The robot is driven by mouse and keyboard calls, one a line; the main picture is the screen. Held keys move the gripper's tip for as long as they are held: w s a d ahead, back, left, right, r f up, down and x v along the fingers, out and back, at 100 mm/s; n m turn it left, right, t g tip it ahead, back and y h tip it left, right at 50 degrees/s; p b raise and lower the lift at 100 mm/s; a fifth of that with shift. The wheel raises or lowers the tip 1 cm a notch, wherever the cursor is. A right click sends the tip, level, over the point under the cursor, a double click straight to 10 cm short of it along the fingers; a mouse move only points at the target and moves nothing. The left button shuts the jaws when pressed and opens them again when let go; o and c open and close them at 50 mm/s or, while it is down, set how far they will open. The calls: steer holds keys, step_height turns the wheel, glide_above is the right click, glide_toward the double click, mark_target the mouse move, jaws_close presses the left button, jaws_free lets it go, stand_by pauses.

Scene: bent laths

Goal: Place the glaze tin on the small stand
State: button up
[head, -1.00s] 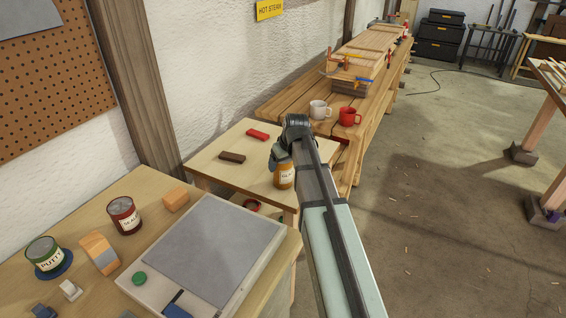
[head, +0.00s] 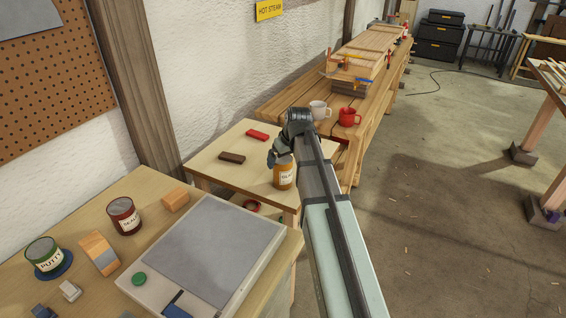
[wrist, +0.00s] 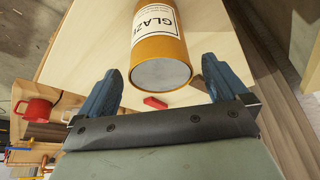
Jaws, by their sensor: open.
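The glaze tin (head: 285,175) is orange with a white label and a grey lid. It stands upright on the near right part of a small pale wooden table (head: 238,178), which appears to be the small stand. My gripper (head: 279,157) is at the top of the tin, partly hidden by my own arm in the head view. In the wrist view, my gripper's blue fingers (wrist: 161,70) are open, one on each side of the tin's lid end. The tin (wrist: 158,50) lies between and beyond the fingertips, with gaps beside it.
A red block (head: 257,134) and a dark brown block (head: 232,157) lie on the small table. Two mugs, white (head: 319,109) and red (head: 349,117), stand on the long bench behind.

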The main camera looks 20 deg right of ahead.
steer(key=v, duration=0.9)
